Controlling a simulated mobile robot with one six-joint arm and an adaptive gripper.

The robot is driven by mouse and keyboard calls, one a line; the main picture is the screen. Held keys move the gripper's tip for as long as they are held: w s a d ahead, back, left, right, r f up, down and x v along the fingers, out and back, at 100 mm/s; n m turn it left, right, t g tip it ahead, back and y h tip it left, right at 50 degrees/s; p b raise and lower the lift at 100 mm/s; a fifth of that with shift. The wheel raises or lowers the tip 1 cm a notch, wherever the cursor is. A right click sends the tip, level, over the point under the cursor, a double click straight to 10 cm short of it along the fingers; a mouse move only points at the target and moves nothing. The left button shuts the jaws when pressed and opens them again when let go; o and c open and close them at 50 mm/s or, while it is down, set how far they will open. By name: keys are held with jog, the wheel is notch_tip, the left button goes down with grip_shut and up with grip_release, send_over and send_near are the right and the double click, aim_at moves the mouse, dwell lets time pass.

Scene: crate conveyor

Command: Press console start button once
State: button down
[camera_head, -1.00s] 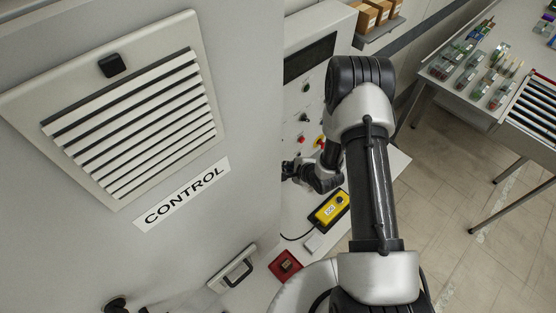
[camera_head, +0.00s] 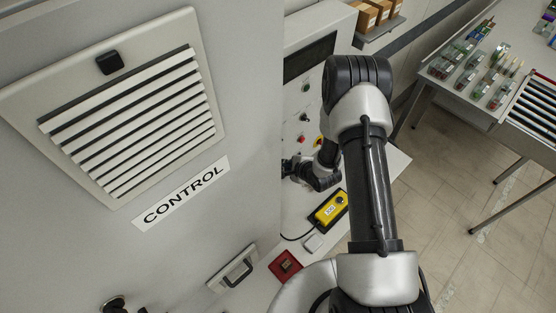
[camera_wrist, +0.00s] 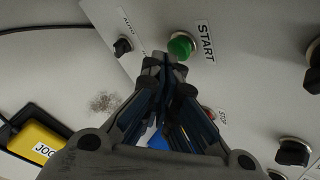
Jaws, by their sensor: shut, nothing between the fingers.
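The green start button (camera_wrist: 181,46) stands on the light grey console panel, with a START label (camera_wrist: 206,42) beside it in the wrist view. My gripper (camera_wrist: 167,60) is shut and empty, its fingertips just below the green button in the picture. I cannot tell whether the tips touch it. In the head view the console (camera_head: 291,122) stands behind my arm, and my gripper is mostly hidden by the cabinet edge and my wrist.
A black AUTO selector knob (camera_wrist: 122,46) and a partly hidden STOP button (camera_wrist: 208,113) are close to my fingers. A yellow JOG box (camera_head: 328,209) and a red box (camera_head: 285,265) lie on the console shelf. The CONTROL cabinet (camera_head: 245,150) fills the left.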

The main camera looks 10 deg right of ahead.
jog(key=shift+w+a, duration=0.25)
jog(key=shift+w, duration=0.1)
dwell(0.6)
jog(key=shift+s+d, duration=0.45)
jog(key=shift+s, duration=0.25)
jog(key=s+d, duration=0.2)
jog(key=s, duration=0.2)
jog(key=shift+s+d, duration=0.1)
jog(key=shift+d, duration=0.3)
dwell(1.0)
